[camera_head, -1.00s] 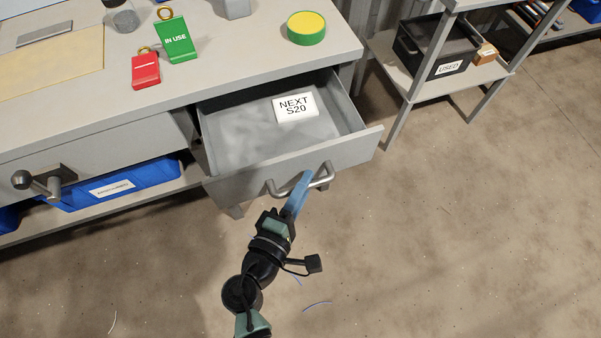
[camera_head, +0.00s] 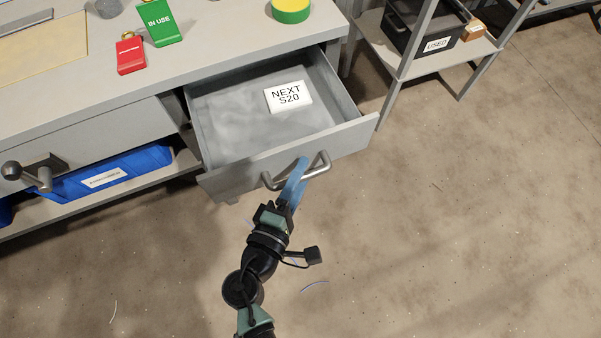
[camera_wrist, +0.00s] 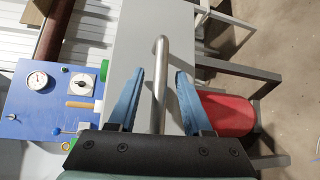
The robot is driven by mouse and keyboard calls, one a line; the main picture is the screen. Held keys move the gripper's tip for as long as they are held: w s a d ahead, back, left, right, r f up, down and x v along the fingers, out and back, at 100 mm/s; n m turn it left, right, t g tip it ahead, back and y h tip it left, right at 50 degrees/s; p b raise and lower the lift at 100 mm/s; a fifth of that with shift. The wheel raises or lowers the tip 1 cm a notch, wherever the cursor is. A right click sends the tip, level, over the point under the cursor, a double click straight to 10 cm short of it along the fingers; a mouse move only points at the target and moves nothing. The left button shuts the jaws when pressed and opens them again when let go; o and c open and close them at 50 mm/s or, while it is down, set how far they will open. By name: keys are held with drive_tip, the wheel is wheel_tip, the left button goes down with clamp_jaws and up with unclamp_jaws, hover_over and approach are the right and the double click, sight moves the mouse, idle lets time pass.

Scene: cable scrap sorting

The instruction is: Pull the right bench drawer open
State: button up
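The right bench drawer (camera_head: 230,186) stands well out from the bench in the head view, with its inside showing. A white card reading "NEXT S20" (camera_head: 288,97) lies in it. The drawer's bar handle (camera_head: 322,165) is on its front and also shows in the wrist view (camera_wrist: 161,60). My gripper (camera_head: 296,176) is at the handle. In the wrist view my gripper's blue fingers (camera_wrist: 160,74) stand on both sides of the bar, with a gap on each side. The gripper is open around the handle, not clamped on it.
A closed left drawer with a knob-like latch (camera_head: 40,175) is beside it, above a blue bin (camera_head: 110,180). The bench top (camera_head: 225,38) holds red (camera_head: 130,54) and green (camera_head: 160,22) tags. A shelf with a black "USED" crate (camera_head: 415,30) stands right.

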drive_tip(key=v, duration=1.3)
drive_tip(key=shift+p, duration=0.3)
